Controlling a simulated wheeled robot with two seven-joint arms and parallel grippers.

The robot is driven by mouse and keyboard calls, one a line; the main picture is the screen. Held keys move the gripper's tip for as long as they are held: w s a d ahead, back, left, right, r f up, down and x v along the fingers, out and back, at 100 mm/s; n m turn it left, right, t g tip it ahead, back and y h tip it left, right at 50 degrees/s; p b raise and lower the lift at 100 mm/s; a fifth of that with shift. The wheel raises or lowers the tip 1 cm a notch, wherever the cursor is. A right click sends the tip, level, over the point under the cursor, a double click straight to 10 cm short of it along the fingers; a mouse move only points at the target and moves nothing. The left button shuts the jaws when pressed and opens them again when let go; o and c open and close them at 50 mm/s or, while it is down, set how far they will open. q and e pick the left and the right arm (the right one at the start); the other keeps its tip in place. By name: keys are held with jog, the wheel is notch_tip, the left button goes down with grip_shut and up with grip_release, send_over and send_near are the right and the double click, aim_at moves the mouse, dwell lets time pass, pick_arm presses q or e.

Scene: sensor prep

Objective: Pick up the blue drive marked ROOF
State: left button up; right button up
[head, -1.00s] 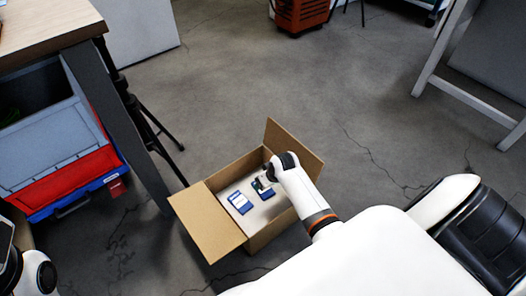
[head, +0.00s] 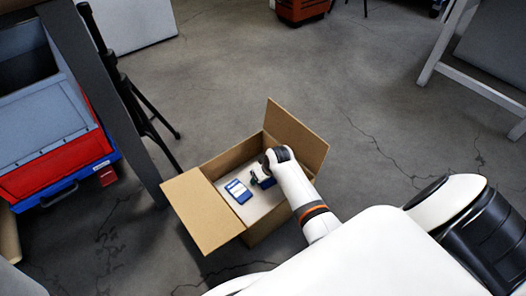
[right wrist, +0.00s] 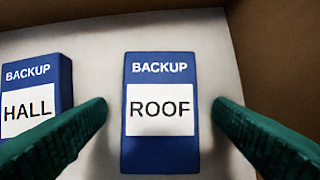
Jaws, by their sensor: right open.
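The blue drive marked ROOF (right wrist: 160,112) lies face up on the pale floor of an open cardboard box (head: 203,214), with BACKUP above its white label. My right gripper (right wrist: 160,104) is open, with one green finger on each side of the drive; I cannot tell whether they touch it. In the head view the right gripper (head: 256,180) is inside the box and partly covers the drive under it. A second blue drive, marked HALL (right wrist: 38,92), lies to the left, outside the left finger. My left gripper is not in view.
The box's cardboard walls rise close around the right gripper, and its flaps stand out at the sides. A dark tripod (head: 148,118) and a red and grey bin (head: 60,165) are to the left. Open concrete floor surrounds the box's far side.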

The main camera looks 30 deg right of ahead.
jog(key=c, duration=1.1)
jog(key=shift+r, duration=0.1)
